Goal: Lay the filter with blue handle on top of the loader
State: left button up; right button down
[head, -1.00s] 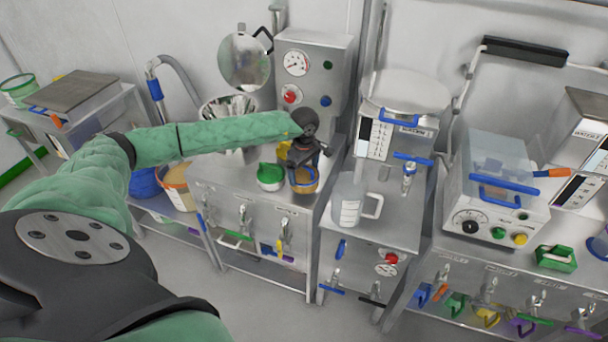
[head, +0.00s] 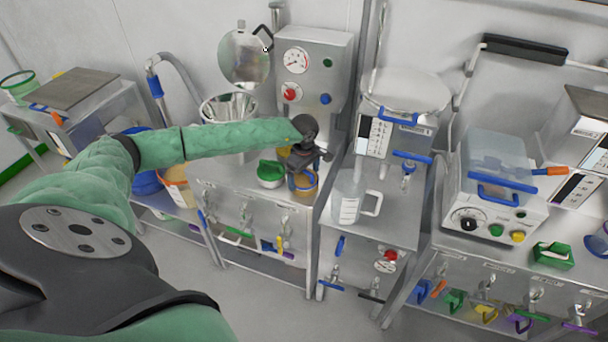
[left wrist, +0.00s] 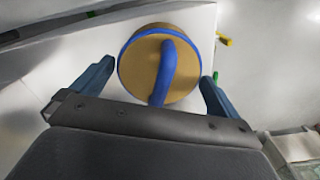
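The filter (head: 304,190) is a round tan disc with a blue rim, on the steel counter beside the green-and-white scoop. In the left wrist view, the filter (left wrist: 135,68) shows its blue arched handle across its face. My left gripper (head: 303,165) is directly above it, pointing down. In the left wrist view, the gripper (left wrist: 158,74) is open, with one finger on each side of the filter; I cannot tell whether they touch it. No label marks the loader; a steel unit with a gauge and an open round lid (head: 243,62) stands behind the filter. My right gripper is out of view.
A clear measuring jug (head: 347,197) stands right of the filter. A unit with a display and a pale round top (head: 405,90) stands behind it. A clear-lidded machine (head: 495,185) is farther right. Steel tables (head: 245,190) have taps and coloured handles along their fronts.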

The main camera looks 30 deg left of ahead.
pick_arm(q)
jog(key=shift+r, duration=0.1)
jog(key=shift+r, duration=0.55)
notch_tip(320, 180, up, 11)
jog(key=b, duration=0.3)
jog(key=shift+b, duration=0.4)
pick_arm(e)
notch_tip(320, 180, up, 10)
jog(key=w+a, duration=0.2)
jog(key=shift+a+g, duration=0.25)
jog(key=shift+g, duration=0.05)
pick_arm(q)
jog(key=shift+f, duration=0.1)
